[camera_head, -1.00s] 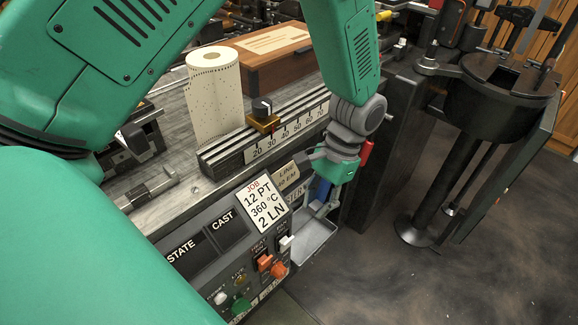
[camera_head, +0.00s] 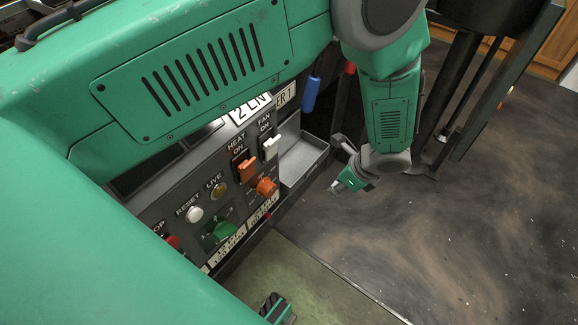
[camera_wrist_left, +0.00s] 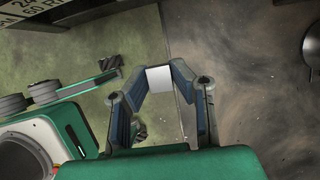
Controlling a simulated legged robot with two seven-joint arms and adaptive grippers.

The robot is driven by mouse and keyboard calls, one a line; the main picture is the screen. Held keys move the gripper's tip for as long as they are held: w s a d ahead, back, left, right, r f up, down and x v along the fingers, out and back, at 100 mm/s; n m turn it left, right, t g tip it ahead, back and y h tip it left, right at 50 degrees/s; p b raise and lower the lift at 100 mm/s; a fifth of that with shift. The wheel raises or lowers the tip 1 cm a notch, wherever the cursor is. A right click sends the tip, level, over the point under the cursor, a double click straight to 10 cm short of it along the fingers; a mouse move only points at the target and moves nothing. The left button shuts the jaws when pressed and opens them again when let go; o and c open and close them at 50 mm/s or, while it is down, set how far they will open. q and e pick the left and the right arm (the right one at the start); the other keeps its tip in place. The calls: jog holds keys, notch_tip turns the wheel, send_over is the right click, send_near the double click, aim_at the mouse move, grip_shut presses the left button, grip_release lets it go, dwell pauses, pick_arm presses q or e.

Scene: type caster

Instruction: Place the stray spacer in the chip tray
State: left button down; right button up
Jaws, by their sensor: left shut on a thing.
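My left gripper (camera_head: 341,187) hangs over the floor, right of and slightly below the grey chip tray (camera_head: 303,163) in the head view. In the left wrist view its fingers (camera_wrist_left: 159,80) are shut on a small pale block, the spacer (camera_wrist_left: 159,79), held at the fingertips. The spacer is too small to make out clearly in the head view. The visible part of the tray looks empty. My right gripper shows only as a dark ridged fingertip (camera_head: 275,308) at the bottom of the head view; the left wrist view shows its two dark pads apart.
The control panel (camera_head: 215,195) with switches and knobs stands left of the tray. A blue handle (camera_head: 310,95) hangs above the tray. A dark stand (camera_head: 450,90) is behind my left arm. The floor (camera_head: 430,240) at right is clear.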

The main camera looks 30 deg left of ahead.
pick_arm(q)
jog(key=a+b, duration=0.1)
jog(key=a, duration=0.5)
jog(key=b, duration=0.2)
send_over(284, 174)
jog(key=d, duration=0.1)
jog(key=shift+d+f, duration=0.15)
jog(key=shift+f, duration=0.05)
jog(key=shift+f+b, duration=0.6)
jog(key=shift+f, duration=0.15)
jog(key=shift+d+f, duration=0.2)
jog(key=shift+f, duration=0.1)
jog(key=b+x, duration=0.1)
jog(key=x, duration=0.1)
jog(key=d+b+x, duration=0.1)
jog(key=b+x, duration=0.1)
jog(key=shift+a+f, duration=0.15)
jog(key=shift+f, duration=0.4)
jog(key=shift+a+r, duration=0.1)
jog(key=shift+r, duration=0.05)
pick_arm(e)
notch_tip(284, 174, down, 8)
jog(key=shift+d+r, duration=0.15)
jog(key=shift+r, duration=0.1)
jog(key=shift+d, duration=0.1)
